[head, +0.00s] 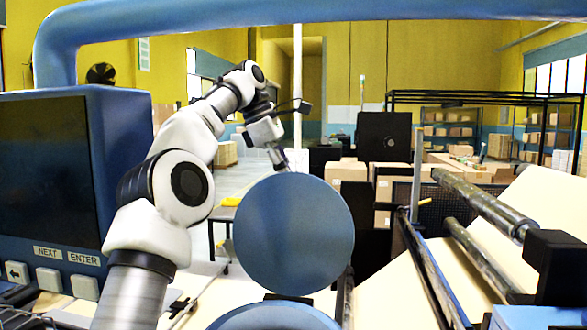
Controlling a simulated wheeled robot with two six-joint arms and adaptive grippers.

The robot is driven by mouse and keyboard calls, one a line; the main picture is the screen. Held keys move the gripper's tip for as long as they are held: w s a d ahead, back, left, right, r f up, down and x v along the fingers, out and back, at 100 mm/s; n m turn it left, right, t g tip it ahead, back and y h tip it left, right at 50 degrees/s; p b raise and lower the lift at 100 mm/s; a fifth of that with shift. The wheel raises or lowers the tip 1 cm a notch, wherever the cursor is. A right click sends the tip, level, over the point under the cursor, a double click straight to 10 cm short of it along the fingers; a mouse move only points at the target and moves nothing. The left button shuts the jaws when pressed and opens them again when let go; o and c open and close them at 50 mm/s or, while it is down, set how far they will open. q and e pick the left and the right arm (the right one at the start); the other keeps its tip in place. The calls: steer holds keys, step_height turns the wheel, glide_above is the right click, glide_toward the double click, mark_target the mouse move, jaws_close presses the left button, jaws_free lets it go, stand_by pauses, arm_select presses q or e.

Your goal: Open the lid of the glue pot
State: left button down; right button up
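The glue pot's lid (293,234) is a round blue disc, standing nearly upright with its flat face towards me. The blue pot (275,318) shows only as a curved rim at the bottom edge, just below the lid; its inside is not visible. My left arm comes in from the lower left and bends over to my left gripper (283,165) at the lid's top edge. The fingertips are small and partly hidden behind the lid, so I cannot tell whether they touch it or are open. My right gripper is not in view.
A blue console with a dark screen (45,172) stands at the left. A thick blue tube (300,12) arches across the top. Metal rollers (480,205) and pale kraft paper (540,210) fill the right. Cartons (348,170) stand farther back.

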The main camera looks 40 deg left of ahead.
arm_select(q)
steer(key=shift+s+f+g, duration=0.1)
steer(key=shift+f+g, duration=0.2)
steer(key=shift+f, duration=0.75)
steer(key=c, duration=1.2)
jaws_free()
steer(key=shift+w+a, duration=0.3)
steer(key=shift+w, duration=0.35)
steer(key=shift+a, duration=0.1)
